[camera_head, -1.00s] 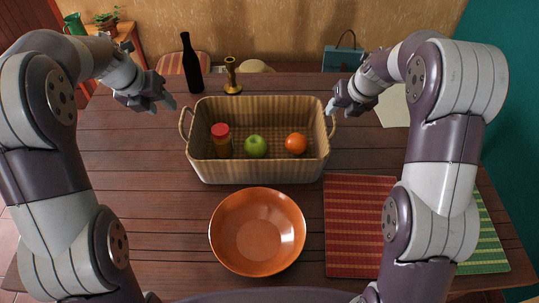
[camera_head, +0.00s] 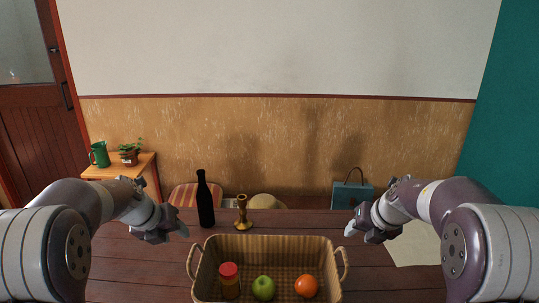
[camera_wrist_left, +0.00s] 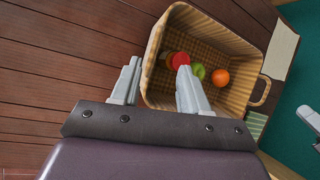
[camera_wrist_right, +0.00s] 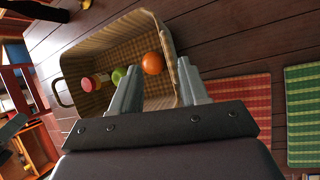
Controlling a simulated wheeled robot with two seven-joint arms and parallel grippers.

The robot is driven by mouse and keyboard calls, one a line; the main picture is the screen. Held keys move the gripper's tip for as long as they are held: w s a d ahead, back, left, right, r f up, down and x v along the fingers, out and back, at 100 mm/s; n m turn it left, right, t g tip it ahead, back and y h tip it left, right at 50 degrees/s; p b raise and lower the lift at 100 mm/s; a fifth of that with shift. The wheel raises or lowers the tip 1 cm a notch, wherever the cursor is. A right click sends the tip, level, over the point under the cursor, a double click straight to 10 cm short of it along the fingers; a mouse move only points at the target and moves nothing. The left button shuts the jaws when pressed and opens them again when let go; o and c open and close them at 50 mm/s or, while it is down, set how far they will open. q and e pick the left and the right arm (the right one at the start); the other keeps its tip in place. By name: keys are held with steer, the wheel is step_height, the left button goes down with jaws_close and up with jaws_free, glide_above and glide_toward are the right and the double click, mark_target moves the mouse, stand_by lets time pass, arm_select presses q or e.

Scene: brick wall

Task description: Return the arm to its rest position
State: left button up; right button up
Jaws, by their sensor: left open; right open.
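My left gripper (camera_head: 176,232) is open and empty, raised over the table to the left of the wicker basket (camera_head: 262,242). Its two fingers (camera_wrist_left: 157,85) show apart in the left wrist view, with the basket beyond them. My right gripper (camera_head: 356,234) is open and empty, to the right of the basket. Its fingers (camera_wrist_right: 160,85) also stand apart in the right wrist view. The basket holds a red-lidded jar (camera_head: 229,279), a green apple (camera_head: 263,287) and an orange (camera_head: 306,286). Neither gripper holds anything.
A dark bottle (camera_head: 205,204) and a brass candlestick (camera_head: 242,212) stand behind the basket on the table. A blue bag (camera_head: 352,194) is at the back right. Red and green striped mats (camera_wrist_right: 236,108) show in the right wrist view.

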arm_select(q)
steer(key=s+a+f+n+g+y+p, duration=0.1)
steer(key=s+f+n+y+p, duration=0.15)
steer(key=s+n, duration=0.9)
steer(key=s+a+f+n+g+y+p, duration=0.1)
steer(key=s+f+n+y, duration=0.3)
steer(key=n, duration=1.4)
arm_select(e)
steer(key=s+d+f+m+g+h, duration=0.1)
steer(key=s+f+m+h, duration=0.15)
steer(key=s+m, duration=0.9)
steer(key=s+d+f+m+g+h, duration=0.1)
steer(key=s+f+m+h, duration=0.3)
steer(key=m, duration=1.4)
arm_select(q)
steer(key=s+d+r+n+g+h+p, duration=0.2)
steer(key=s+d+n+h, duration=0.2)
steer(key=s, duration=0.6)
steer(key=shift+s+d, duration=0.35)
steer(key=shift+d, duration=0.65)
arm_select(e)
steer(key=s+a+r+m+g+y, duration=0.2)
steer(key=s+a, duration=0.4)
steer(key=s, duration=0.4)
steer(key=shift+s+m+g+y, duration=0.25)
steer(key=shift+m+y, duration=0.5)
steer(key=shift+y, duration=0.4)
